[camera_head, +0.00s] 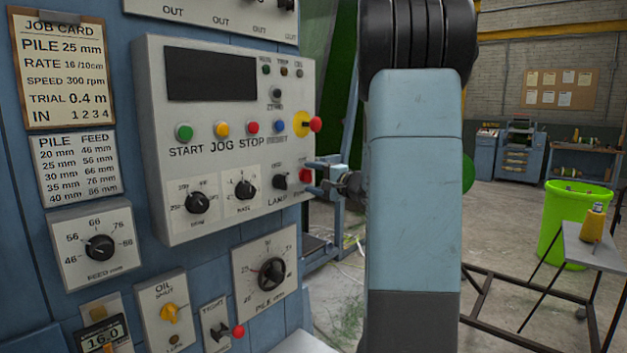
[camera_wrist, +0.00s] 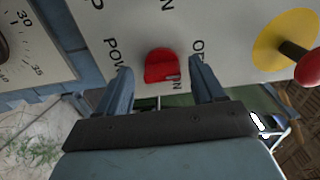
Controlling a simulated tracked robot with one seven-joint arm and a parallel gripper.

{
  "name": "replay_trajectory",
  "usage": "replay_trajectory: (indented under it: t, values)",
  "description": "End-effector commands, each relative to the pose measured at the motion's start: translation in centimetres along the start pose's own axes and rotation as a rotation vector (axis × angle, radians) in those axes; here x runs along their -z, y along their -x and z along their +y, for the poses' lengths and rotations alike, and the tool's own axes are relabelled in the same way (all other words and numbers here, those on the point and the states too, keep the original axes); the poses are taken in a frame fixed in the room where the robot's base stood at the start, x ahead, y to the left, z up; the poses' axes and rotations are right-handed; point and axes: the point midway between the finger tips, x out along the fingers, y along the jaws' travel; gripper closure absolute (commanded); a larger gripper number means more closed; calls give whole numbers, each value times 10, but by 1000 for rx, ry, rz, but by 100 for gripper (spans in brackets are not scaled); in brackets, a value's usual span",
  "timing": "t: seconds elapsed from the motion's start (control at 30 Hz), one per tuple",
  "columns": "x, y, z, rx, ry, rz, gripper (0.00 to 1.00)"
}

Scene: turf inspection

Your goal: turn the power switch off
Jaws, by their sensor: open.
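The power switch is a red knob (camera_wrist: 163,66) on the lower right corner of the light grey control panel. In the wrist view it sits between my two fingers, with parts of "POWER", "ON" and other lettering around it. In the head view the red knob (camera_head: 306,175) shows at the panel's right edge. My gripper (camera_wrist: 160,80) is open, one finger on each side of the knob, with a visible gap on both sides. In the head view my gripper (camera_head: 318,178) is at the panel's right edge, partly hidden by my arm. Whether the fingers touch the panel is unclear.
The pile dial (camera_head: 270,272) is below.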

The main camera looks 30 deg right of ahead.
Motion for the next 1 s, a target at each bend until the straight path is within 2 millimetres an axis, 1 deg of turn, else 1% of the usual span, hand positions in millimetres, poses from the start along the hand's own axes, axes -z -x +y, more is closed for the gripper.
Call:
replay_trajectory:
  t: [0.17, 0.4, 0.6, 0.8, 1.0]
  values:
    - [1, 23, 0, 0, 0, 4, 32]
    - [1, 70, 0, 0, 0, 4, 32]
    - [1, 106, 1, -1, 0, 4, 32]
    - [1, 128, 2, -2, 0, 2, 32]
    - [0, 134, 2, -2, -1, 0, 32]
